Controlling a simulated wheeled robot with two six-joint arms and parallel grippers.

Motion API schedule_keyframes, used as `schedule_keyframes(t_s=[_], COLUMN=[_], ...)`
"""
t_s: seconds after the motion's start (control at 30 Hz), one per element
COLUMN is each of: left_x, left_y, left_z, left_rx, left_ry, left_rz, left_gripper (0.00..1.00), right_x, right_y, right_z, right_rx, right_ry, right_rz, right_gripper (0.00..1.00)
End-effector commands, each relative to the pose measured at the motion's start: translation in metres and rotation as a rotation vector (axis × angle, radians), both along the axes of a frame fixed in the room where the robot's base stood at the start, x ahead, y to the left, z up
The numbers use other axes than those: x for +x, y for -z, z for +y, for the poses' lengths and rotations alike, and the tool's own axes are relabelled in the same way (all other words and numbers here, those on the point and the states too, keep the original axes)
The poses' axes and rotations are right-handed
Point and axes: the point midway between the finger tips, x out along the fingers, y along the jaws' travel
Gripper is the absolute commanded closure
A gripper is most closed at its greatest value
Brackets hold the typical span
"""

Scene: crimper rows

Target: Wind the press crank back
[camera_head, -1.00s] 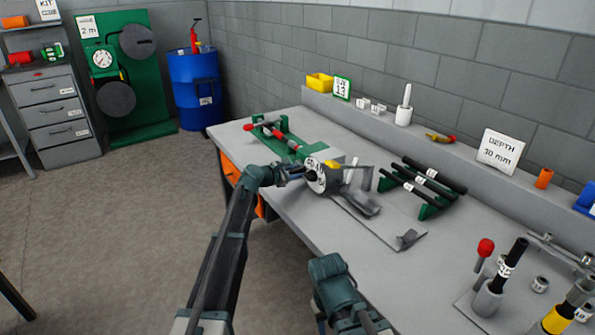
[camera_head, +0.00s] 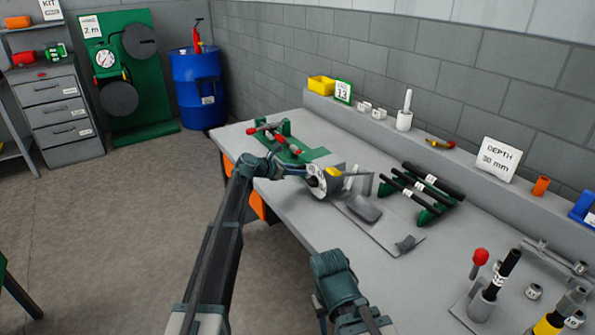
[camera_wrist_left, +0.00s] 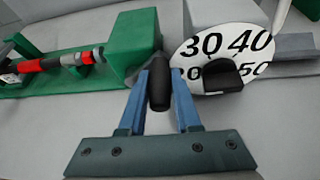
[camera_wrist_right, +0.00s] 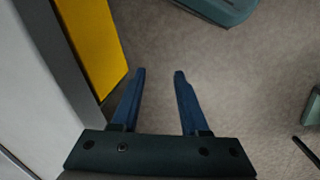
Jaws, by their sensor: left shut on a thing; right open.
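The press (camera_head: 340,182) stands on the bench, with a round white dial (camera_head: 316,181) on its near side. In the left wrist view the dial (camera_wrist_left: 228,55) shows 30, 40 and 50, with a dark knob-like part covering its middle. My left gripper (camera_head: 302,172) is beside the dial. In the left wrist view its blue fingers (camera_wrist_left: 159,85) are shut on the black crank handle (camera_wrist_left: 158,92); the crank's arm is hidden. My right gripper (camera_wrist_right: 158,74) is open and empty over the floor by the bench side.
A green fixture with a red-and-grey tool (camera_head: 287,139) lies left of the press. A rack of black rods (camera_head: 425,185) is to its right. Upright tools (camera_head: 487,290) stand at the near right. Bare bench top (camera_head: 300,228) lies in front.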

Motion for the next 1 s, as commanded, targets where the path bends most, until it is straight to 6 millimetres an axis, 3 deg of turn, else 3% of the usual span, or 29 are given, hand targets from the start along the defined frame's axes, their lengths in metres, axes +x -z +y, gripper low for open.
schedule_keyframes(t_s=[0.27, 0.3, 0.37, 0.73, 1.0], left_x=[0.001, 0.001, 0.001, -0.005, -0.039], left_y=[0.000, 0.000, 0.000, -0.006, -0.031], left_z=[0.001, 0.001, 0.001, 0.007, 0.044], left_rx=[0.000, 0.000, 0.000, 0.001, 0.000], left_ry=[-0.003, -0.003, -0.003, -0.003, -0.005], left_rz=[-0.002, -0.002, -0.002, -0.001, -0.002], left_gripper=[1.00, 0.66, 0.57, 0.57, 0.57], right_x=[0.000, 0.000, 0.000, 0.000, 0.000], right_y=[0.000, 0.000, 0.000, -0.005, -0.031], right_z=[0.000, 0.000, 0.000, 0.000, 0.000], right_rx=[0.000, 0.000, 0.000, 0.000, 0.000], right_ry=[0.000, 0.000, 0.000, 0.000, 0.000], right_rz=[0.000, 0.000, 0.000, 0.000, 0.000], right_gripper=[0.56, 0.56, 0.56, 0.56, 0.56])
